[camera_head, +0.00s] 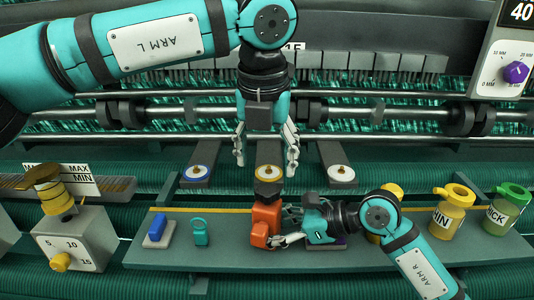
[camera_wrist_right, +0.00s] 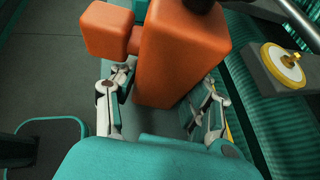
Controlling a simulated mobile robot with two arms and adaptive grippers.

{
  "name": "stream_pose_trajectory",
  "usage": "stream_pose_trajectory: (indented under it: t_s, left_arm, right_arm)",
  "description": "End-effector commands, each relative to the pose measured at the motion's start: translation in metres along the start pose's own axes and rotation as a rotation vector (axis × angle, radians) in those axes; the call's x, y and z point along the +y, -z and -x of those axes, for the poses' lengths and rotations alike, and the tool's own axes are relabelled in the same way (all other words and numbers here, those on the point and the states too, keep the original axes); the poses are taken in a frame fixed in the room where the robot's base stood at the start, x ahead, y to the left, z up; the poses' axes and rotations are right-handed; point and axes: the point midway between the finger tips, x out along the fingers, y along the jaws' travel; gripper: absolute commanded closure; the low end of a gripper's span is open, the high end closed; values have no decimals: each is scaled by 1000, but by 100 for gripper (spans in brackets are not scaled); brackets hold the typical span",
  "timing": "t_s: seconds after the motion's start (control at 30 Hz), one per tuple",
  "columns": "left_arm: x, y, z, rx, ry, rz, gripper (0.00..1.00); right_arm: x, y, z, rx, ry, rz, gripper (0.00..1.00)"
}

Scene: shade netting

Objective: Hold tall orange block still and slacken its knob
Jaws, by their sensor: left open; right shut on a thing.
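The tall orange block (camera_head: 266,218) stands on the green bench, a smaller orange piece sticking out from its side. It fills the upper middle of the right wrist view (camera_wrist_right: 180,60). Its dark knob (camera_head: 267,190) sits on top; only a sliver shows at the top edge of the right wrist view (camera_wrist_right: 200,4). My right gripper (camera_head: 286,228) is shut on the block, with a finger on either side in the right wrist view (camera_wrist_right: 165,92). My left gripper (camera_head: 265,166) is open and empty, pointing down above the knob, apart from it.
Behind stand brackets with discs: blue-rimmed (camera_head: 196,173), middle (camera_head: 269,173) and right (camera_head: 342,174). A blue block (camera_head: 157,229) and a teal piece (camera_head: 200,231) are left of the orange block. A dial box (camera_head: 75,243) is far left.

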Motion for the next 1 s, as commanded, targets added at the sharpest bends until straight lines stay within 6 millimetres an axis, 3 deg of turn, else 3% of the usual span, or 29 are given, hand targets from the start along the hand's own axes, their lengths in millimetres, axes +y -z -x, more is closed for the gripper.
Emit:
stream_pose_trajectory:
  t_s: [0.27, 0.7, 1.0]
  left_arm:
    - [-1, -2, -9, 15, -21, -121, 37]
    - [0, 0, -68, 17, -20, -119, 37]
    - [0, -1, -90, 14, -20, -119, 37]
  right_arm:
    - [0, 1, 0, 2, 0, -1, 100]
    - [0, 1, 0, 2, 0, -1, 100]
    - [0, 1, 0, 2, 0, -1, 100]
